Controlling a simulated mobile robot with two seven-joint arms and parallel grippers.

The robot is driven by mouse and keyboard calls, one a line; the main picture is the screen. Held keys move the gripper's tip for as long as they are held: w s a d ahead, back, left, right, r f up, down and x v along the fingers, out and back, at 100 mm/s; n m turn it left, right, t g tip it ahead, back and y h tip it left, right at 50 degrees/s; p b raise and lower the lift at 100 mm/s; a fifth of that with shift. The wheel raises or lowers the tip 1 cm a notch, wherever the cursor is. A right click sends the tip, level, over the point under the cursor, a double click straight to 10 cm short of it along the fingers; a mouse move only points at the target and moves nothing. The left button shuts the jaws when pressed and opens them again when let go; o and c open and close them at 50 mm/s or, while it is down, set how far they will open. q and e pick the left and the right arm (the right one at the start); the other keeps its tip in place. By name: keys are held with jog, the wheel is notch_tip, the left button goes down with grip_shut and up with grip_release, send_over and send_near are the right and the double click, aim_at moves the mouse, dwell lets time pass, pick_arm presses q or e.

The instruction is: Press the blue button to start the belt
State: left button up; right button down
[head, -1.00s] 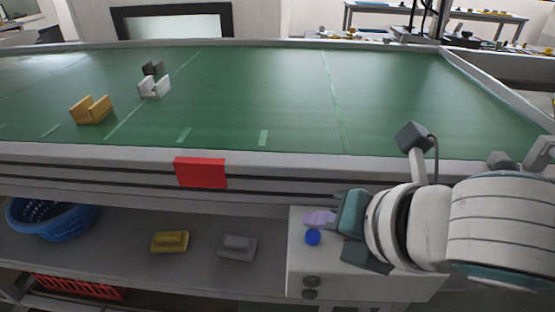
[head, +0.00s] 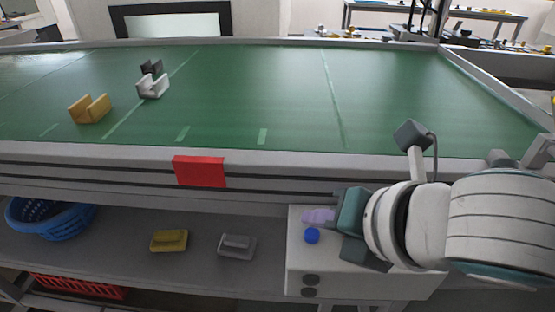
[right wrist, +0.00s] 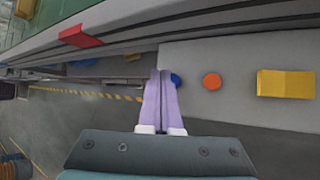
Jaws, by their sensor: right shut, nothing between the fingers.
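The blue button (head: 312,236) is on the light grey control box (head: 300,260) at the front right, below the belt. My right gripper (head: 306,216) is shut and empty, its purple fingers just behind the button in the head view. In the right wrist view, the shut fingers (right wrist: 160,74) point away from the camera and partly cover the blue button (right wrist: 176,80), which shows just right of their tips. I cannot tell whether they touch it. The green belt (head: 260,90) lies behind. My left gripper is not in view.
A red-orange button (right wrist: 212,81) and a yellow block (right wrist: 285,84) are right of the blue button. A yellow piece (head: 90,109), a white piece (head: 152,87) and a dark piece (head: 151,67) are on the belt. A blue basket (head: 50,219) is at the left of the shelf.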

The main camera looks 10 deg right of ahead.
jog(key=shift+f, duration=0.4)
